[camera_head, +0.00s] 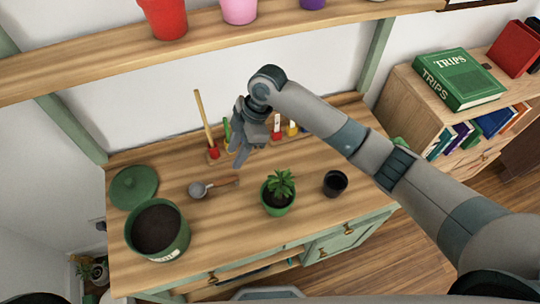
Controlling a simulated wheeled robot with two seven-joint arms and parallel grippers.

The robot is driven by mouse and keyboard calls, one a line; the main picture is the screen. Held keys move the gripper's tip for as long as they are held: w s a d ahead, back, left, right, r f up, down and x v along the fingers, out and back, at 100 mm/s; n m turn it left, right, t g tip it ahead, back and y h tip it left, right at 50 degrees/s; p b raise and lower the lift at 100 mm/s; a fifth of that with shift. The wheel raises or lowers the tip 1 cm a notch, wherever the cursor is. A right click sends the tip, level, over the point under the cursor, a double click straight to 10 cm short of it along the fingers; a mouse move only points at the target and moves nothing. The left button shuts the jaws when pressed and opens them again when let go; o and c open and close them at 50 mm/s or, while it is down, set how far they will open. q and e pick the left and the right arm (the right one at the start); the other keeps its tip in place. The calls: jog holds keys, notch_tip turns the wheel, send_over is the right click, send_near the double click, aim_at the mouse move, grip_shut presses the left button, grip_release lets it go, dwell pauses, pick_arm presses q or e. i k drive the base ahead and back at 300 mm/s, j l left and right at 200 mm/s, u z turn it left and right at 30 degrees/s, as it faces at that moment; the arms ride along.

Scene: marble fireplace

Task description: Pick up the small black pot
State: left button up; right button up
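The small black pot (335,184) stands upright on the wooden bench top, near its front right, to the right of a green pot with a leafy plant. Its inside looks dark. My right gripper (239,158) is above the back middle of the bench, up and to the left of the black pot and well apart from it. Its fingers point down, and nothing shows between them. How far apart they are is unclear. My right arm comes in from the lower right and passes above and to the right of the pot. My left gripper is out of view.
The potted plant (278,193) stands just left of the black pot. A metal scoop (205,189), a green soil bucket (157,231) and a green lid (134,187) are further left. Hand tools (205,125) stand behind my gripper. A shelf (200,45) with pots crosses above.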

aim_at(335, 181)
jog(key=z, duration=0.8)
